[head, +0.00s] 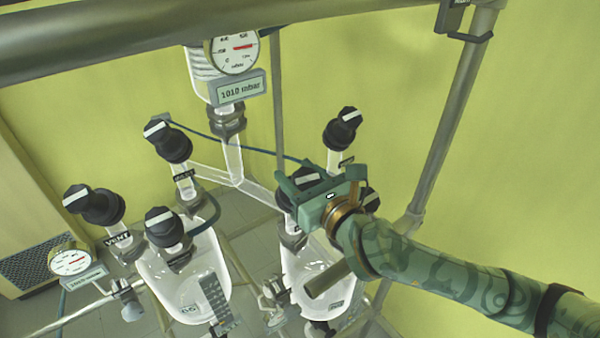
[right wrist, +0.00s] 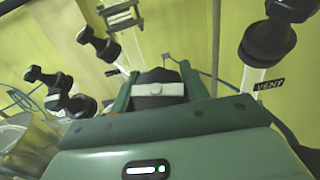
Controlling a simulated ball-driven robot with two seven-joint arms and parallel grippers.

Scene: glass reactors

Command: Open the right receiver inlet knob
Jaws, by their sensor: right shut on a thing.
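A black knob (head: 309,177) with a white bar sits on the inlet above the right glass receiver (head: 303,262). My right gripper (head: 304,184) reaches it from the right and is shut on it, with a finger on either side. In the right wrist view the same knob (right wrist: 158,88) shows between the two green fingers (right wrist: 158,93), its white bar lying across from finger to finger. The lower part of the knob and its stem are hidden by the gripper. My left gripper is in neither view.
Another black knob (head: 343,128) stands behind the gripper, and one more is partly hidden by my wrist. Several knobs stand around the left receiver (head: 184,282). A pressure display (head: 240,90) reads 1010 mbar. A metal rail (head: 200,38) crosses the top, and a post (head: 447,130) stands right.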

